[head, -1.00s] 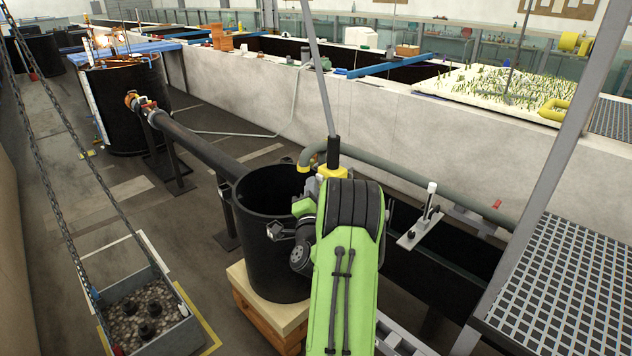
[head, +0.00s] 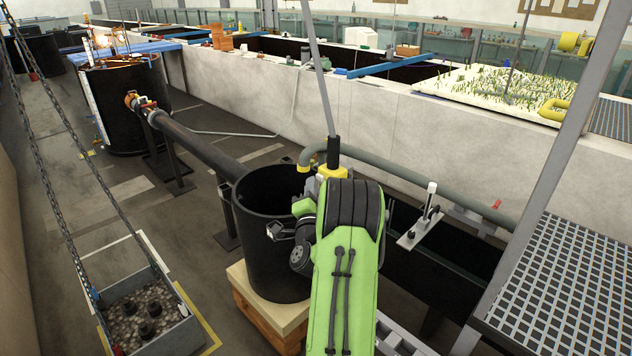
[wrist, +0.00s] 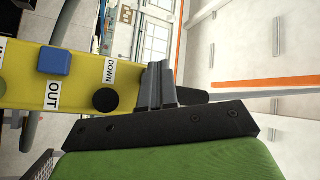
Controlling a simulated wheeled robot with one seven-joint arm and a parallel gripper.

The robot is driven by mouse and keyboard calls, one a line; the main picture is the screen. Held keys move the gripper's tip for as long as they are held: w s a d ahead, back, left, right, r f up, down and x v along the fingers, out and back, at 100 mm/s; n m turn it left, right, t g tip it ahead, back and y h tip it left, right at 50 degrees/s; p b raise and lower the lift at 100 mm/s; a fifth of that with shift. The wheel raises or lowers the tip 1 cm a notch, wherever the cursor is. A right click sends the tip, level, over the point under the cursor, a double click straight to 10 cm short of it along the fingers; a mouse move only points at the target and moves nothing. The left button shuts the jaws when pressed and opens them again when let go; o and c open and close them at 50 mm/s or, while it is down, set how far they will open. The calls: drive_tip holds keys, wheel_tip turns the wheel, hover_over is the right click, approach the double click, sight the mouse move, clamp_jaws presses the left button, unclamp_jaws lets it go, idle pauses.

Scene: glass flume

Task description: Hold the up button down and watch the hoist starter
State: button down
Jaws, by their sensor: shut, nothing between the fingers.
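A yellow pendant (wrist: 75,76) fills the left of the wrist view. It has a blue button (wrist: 54,61) by the label OUT and a black button (wrist: 105,100) by the label DOWN. My gripper (wrist: 158,82) is shut and empty, its fingertips at the pendant's right end beside the black button. Whether they touch or press a button is hidden, and I see no UP label. In the head view the pendant (head: 333,171) hangs on a grey cable, mostly behind my green arm. I cannot make out the hoist starter.
A black tank (head: 262,240) on wooden blocks stands just left of my arm. A gravel-filled bin (head: 180,335) hangs on chains at lower left. A metal grating (head: 565,290) is at right. A long pale flume wall (head: 400,125) runs behind; floor is open at left.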

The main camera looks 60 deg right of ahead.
drive_tip(key=shift+a, duration=0.1)
drive_tip(key=shift+w+a, duration=0.2)
drive_tip(key=shift+a, duration=0.75)
drive_tip(key=shift+w+a, duration=0.2)
drive_tip(key=shift+a, duration=0.6)
drive_tip(key=shift+w+a, duration=0.15)
drive_tip(key=shift+a, duration=0.7)
drive_tip(key=shift+w+a, duration=0.2)
drive_tip(key=shift+a, duration=0.6)
